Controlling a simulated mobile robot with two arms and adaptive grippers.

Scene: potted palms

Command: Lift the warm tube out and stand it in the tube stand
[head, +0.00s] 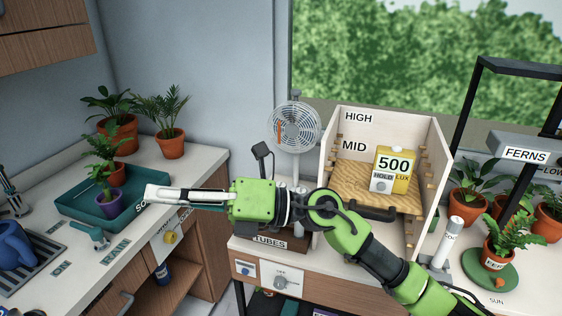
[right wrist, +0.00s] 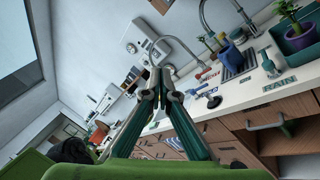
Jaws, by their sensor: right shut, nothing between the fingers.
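My right gripper (head: 152,193) is shut and empty. It points left above the front edge of the left counter, near the teal tray; its closed fingertips also show in the right wrist view (right wrist: 160,76). A dark brown block labelled TUBES (head: 270,242) stands on the middle counter, partly hidden behind my right arm. Pale upright shapes just above it are mostly covered by the arm, so I cannot tell whether they are tubes. A white upright cylinder (head: 448,242) with partly readable lettering stands at right. I cannot tell which thing is the warm tube. My left gripper is not seen.
A teal tray (head: 70,208) with a purple-potted plant (head: 109,201) lies on the left counter. A fan (head: 294,128) stands behind my arm. A wooden shelf box (head: 338,170) holds a yellow meter reading 500 (head: 403,160). Potted ferns (head: 496,252) stand at right under a black frame.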

